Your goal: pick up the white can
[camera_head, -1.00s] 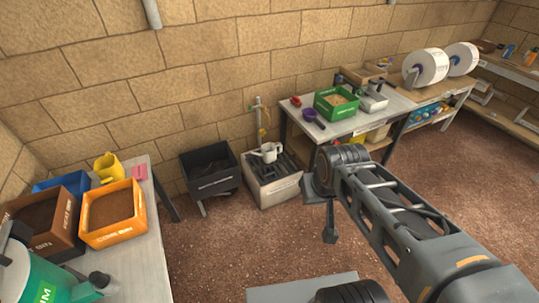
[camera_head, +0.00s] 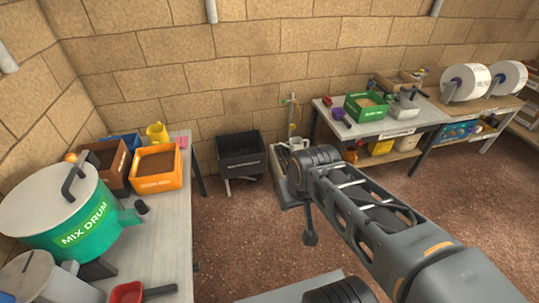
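A small white can (camera_head: 298,143) with a spout stands on a pale box-like stand (camera_head: 281,162) by the back wall. My arm's end covers much of the stand and the can's lower part. My gripper (camera_head: 310,238) hangs below the arm's end as a small dark shape, in front of and lower in the picture than the can, apart from it. Its fingers are too small and edge-on to tell whether they are open or shut. A larger pale grey can (camera_head: 35,278) with a handle is at the lower left, cut by the picture edge.
A left table (camera_head: 165,235) bears a green mix drum (camera_head: 75,222), an orange bin (camera_head: 158,168) and a red scoop (camera_head: 128,292). A black bin (camera_head: 241,155) stands left of the stand. A right bench (camera_head: 390,127) holds a green box (camera_head: 367,106). The brown floor between is open.

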